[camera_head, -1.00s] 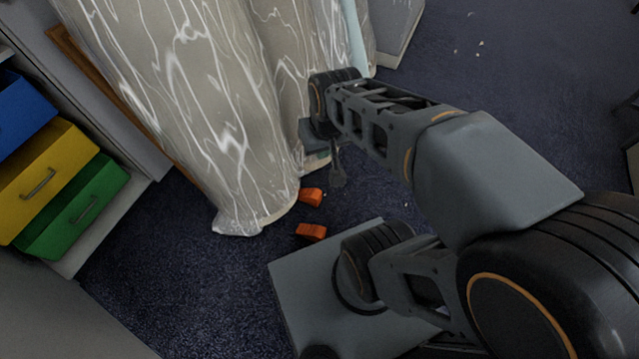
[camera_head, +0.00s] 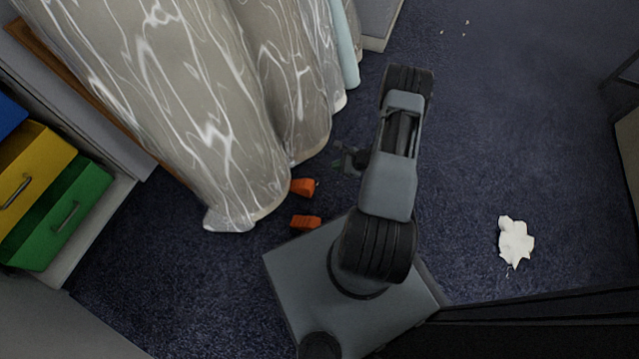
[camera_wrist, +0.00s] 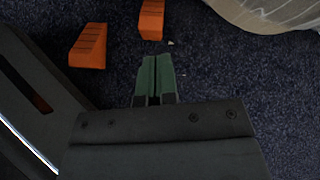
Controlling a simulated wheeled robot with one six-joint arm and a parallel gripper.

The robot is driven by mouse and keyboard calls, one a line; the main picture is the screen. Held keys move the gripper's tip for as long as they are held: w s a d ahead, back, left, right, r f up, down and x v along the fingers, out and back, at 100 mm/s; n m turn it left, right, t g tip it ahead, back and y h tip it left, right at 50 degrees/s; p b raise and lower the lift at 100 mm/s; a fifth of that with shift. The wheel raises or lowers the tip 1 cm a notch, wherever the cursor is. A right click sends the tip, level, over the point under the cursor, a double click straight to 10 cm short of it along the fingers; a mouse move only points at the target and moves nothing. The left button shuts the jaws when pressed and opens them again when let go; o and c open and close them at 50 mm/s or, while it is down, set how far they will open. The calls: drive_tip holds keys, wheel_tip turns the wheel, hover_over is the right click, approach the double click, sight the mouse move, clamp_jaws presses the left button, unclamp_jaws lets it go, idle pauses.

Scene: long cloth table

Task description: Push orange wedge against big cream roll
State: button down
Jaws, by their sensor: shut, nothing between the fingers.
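The big cream roll (camera_head: 215,110) is a tall, marbled, pale roll at the left of centre in the head view. Two orange wedges lie on the dark carpet near its lower end: one wedge (camera_head: 303,187) close by the roll's edge, the other wedge (camera_head: 306,222) lower, near my base. In the wrist view, one wedge (camera_wrist: 151,20) lies just beyond my fingertips and the other wedge (camera_wrist: 88,46) is to the left. My gripper (camera_head: 345,160) is right of the upper wedge. Its green fingers (camera_wrist: 155,75) are shut, empty and apart from both wedges.
A pale roll end (camera_wrist: 265,12) shows at the wrist view's top right; I cannot tell which roll. More rolls (camera_head: 295,80) stand beside the big one. Yellow (camera_head: 35,165) and green (camera_head: 65,215) drawers stand at left. A white scrap (camera_head: 515,242) lies on open carpet at right.

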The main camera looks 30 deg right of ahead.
drive_tip(key=s+f+m+h, duration=0.1)
drive_tip(key=s+f+m, duration=0.3)
drive_tip(key=f, duration=0.6)
drive_tip(key=shift+t, duration=0.4)
drive_tip(key=b+x, duration=0.1)
drive_tip(key=x, duration=0.1)
drive_tip(key=b+x, duration=0.2)
drive_tip(key=x, duration=0.1)
drive_tip(key=d+b+x, duration=0.1)
drive_tip(key=b+x, duration=0.1)
drive_tip(key=x, duration=0.1)
drive_tip(key=shift+w+a+f, duration=0.15)
drive_tip(key=shift+w+f, duration=0.1)
drive_tip(key=shift+w, duration=0.05)
drive_tip(key=shift+w+a+b, duration=0.4)
drive_tip(key=shift+w+a, duration=0.25)
drive_tip(key=shift+w, duration=0.25)
drive_tip(key=shift+w+a+r+b, duration=0.1)
drive_tip(key=shift+w+a+b, duration=0.25)
drive_tip(key=shift+w+a, duration=0.4)
drive_tip(key=shift+w+d, duration=0.1)
